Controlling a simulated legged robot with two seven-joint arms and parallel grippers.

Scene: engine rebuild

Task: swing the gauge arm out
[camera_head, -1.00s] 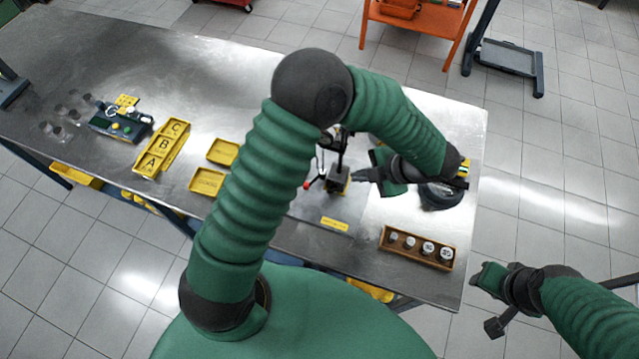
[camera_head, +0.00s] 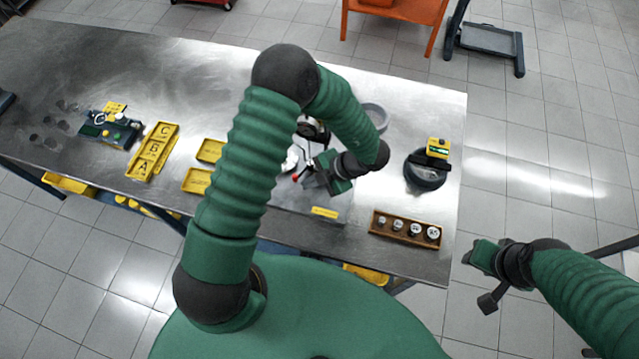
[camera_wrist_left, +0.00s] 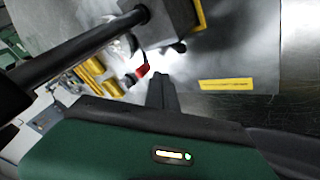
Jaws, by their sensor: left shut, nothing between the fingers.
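The gauge stand shows only in part behind my left arm; its round dial (camera_head: 313,129) is beside the forearm. A red-tipped part (camera_head: 295,178) of the stand is just left of my left gripper (camera_head: 316,182). In the left wrist view the red part (camera_wrist_left: 142,71) lies just beyond the dark fingertips (camera_wrist_left: 160,80), and a black rod (camera_wrist_left: 85,45) crosses the upper left. My left gripper is shut and empty, low by the stand; I cannot tell whether it touches it. My right gripper (camera_head: 478,256) hangs off the table's right side, its jaw state unclear.
A wooden rack (camera_head: 405,229) with several round pieces sits at the front right. A black round base with a yellow device (camera_head: 438,148) and a grey ring (camera_head: 376,115) are to the right. Yellow lettered bins (camera_head: 153,151) and yellow trays (camera_head: 197,180) lie left of my arm.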

